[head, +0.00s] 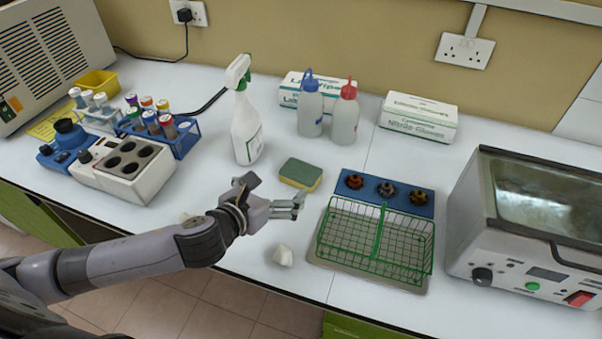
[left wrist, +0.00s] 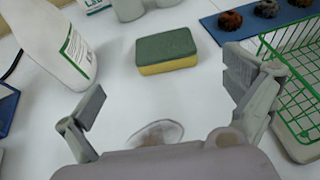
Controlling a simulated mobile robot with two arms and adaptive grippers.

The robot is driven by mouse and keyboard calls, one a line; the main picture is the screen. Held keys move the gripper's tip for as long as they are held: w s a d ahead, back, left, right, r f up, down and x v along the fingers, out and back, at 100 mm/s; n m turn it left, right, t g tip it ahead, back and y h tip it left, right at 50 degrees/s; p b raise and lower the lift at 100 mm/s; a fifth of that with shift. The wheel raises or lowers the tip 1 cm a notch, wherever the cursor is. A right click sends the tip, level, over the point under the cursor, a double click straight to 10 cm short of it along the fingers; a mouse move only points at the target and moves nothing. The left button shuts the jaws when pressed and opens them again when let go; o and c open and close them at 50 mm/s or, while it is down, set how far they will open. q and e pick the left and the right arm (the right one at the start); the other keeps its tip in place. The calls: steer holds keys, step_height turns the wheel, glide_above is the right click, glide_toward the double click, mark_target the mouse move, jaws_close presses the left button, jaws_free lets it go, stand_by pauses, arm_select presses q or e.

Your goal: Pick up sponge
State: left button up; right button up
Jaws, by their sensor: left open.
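The sponge (head: 300,173), green on top and yellow below, lies flat on the white bench in the head view, right of the spray bottle. In the left wrist view the sponge (left wrist: 166,52) sits ahead of and between the spread fingers, apart from them. My left gripper (head: 296,205) is open and empty, just in front of the sponge and left of the green wire basket. Its two fingers also show in the left wrist view (left wrist: 168,112). My right gripper is not in view.
The spray bottle (head: 246,125) stands left of the sponge. The green wire basket (head: 375,240) and a blue holder (head: 412,202) stand to the right. Two wash bottles (head: 345,115) stand behind. Bench around the sponge is clear.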

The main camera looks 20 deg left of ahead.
mark_target(299, 174)
arm_select(q)
steer(key=x, duration=0.4)
steer(key=shift+w+d+f, duration=0.1)
steer(key=shift+w, duration=0.2)
steer(key=shift+w+d+f, duration=0.1)
steer(key=shift+w+f, duration=0.1)
steer(key=shift+w, duration=0.1)
steer(key=x, duration=0.2)
steer(key=p+x, duration=0.1)
steer(key=x, duration=0.1)
steer(key=shift+d+f, duration=0.25)
steer(key=shift+f, duration=0.05)
steer(key=shift+w+f, duration=0.15)
steer(key=shift+w, duration=0.15)
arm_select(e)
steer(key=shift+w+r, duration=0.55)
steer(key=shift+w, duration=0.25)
arm_select(q)
steer(key=shift+s, duration=0.1)
steer(key=c, duration=0.7)
